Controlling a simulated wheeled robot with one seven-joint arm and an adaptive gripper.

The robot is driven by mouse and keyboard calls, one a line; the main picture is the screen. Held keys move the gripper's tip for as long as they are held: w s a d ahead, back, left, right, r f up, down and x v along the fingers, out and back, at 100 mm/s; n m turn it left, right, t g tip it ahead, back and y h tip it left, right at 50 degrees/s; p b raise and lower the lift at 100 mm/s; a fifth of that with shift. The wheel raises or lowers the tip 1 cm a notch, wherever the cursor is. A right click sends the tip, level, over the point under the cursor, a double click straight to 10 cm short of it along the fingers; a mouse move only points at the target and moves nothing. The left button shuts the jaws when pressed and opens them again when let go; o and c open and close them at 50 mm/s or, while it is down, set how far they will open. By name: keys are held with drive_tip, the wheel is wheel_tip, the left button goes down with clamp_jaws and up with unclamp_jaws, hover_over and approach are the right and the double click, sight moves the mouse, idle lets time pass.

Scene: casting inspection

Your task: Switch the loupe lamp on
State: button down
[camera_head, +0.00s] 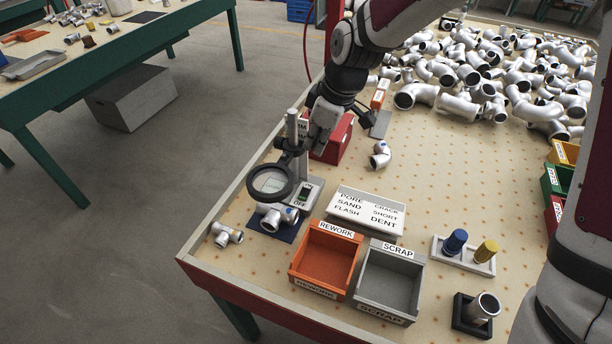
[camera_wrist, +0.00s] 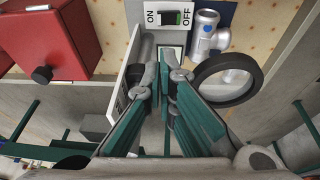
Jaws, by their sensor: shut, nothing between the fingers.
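The loupe stand (camera_head: 310,190) has a grey base, an upright post and a round dark-rimmed lens (camera_head: 270,183), which also shows in the wrist view (camera_wrist: 227,80). In the wrist view the switch (camera_wrist: 174,18) lies between ON and OFF; I cannot tell which side is pressed. My gripper (camera_head: 318,148) is shut and empty, beside the post and above the base. In the wrist view its fingertips (camera_wrist: 167,65) are below the switch, apart from it in the picture.
A pipe casting (camera_head: 272,217) lies under the lens on a dark blue mat. A red box (camera_head: 338,140) stands close behind the gripper. A defect-label board (camera_head: 366,210), an orange REWORK bin (camera_head: 325,258) and a grey SCRAP bin (camera_head: 390,279) are in front. Another casting (camera_head: 228,234) lies at the left.

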drive_tip(key=shift+f, duration=0.1)
hover_over(306, 187)
wheel_tip(306, 187, down, 12)
drive_tip(key=shift+r, duration=0.15)
drive_tip(key=shift+f, duration=0.8)
drive_tip(key=shift+w+d+f+g+b, duration=0.1)
drive_tip(key=shift+w+f+g+b, duration=0.25)
drive_tip(key=shift+f+g+b, duration=0.3)
drive_tip(key=shift+s+r, duration=0.15)
drive_tip(key=shift+r, duration=0.1)
drive_tip(key=shift+s, duration=0.1)
drive_tip(key=shift+s+a+r+p, duration=0.3)
drive_tip(key=shift+s+p, duration=0.2)
drive_tip(key=shift+s, duration=0.1)
